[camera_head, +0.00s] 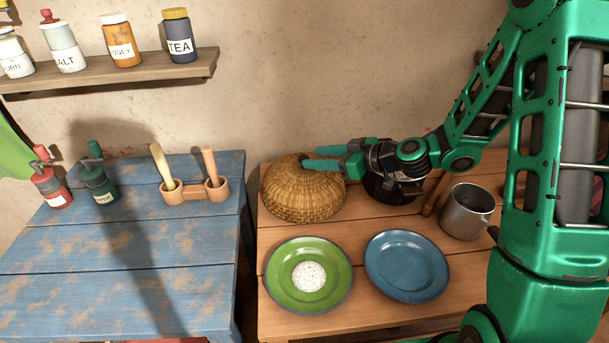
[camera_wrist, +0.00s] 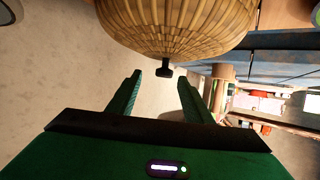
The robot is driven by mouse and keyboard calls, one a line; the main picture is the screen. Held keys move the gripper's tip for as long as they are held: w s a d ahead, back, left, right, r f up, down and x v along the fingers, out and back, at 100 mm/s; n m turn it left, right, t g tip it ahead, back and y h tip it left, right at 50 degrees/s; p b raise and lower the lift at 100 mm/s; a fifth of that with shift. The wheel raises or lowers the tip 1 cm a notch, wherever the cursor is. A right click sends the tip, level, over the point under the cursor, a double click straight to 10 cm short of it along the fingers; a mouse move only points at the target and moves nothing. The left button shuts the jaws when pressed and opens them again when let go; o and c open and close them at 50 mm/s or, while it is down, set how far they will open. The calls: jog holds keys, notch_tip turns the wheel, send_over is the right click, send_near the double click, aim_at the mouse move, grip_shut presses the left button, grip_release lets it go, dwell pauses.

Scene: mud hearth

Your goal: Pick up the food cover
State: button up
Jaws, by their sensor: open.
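The food cover (camera_head: 303,192) is a woven, domed basket in golden brown. It sits on the brown wooden table near the wall. It fills the top of the wrist view (camera_wrist: 175,25), where its small dark knob (camera_wrist: 164,69) shows between the lines of my fingers, just beyond their tips. My gripper (camera_head: 310,158) is at the level of the cover's top, reaching in from the right. Its two green fingers, also in the wrist view (camera_wrist: 160,80), are apart with nothing between them.
A green plate (camera_head: 285,290) with a white speckled round and a blue plate (camera_head: 407,266) lie in front. A dark pot (camera_head: 390,190) sits under my wrist, and a metal mug (camera_head: 466,212) stands right. A blue table (camera_head: 110,240) is left; a jar shelf (camera_head: 120,72) hangs above.

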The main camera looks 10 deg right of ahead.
aim_at(304, 156)
jog(key=shift+s+x, duration=0.2)
jog(key=shift+x, duration=2.45)
jog(key=shift+a, duration=0.2)
grip_shut()
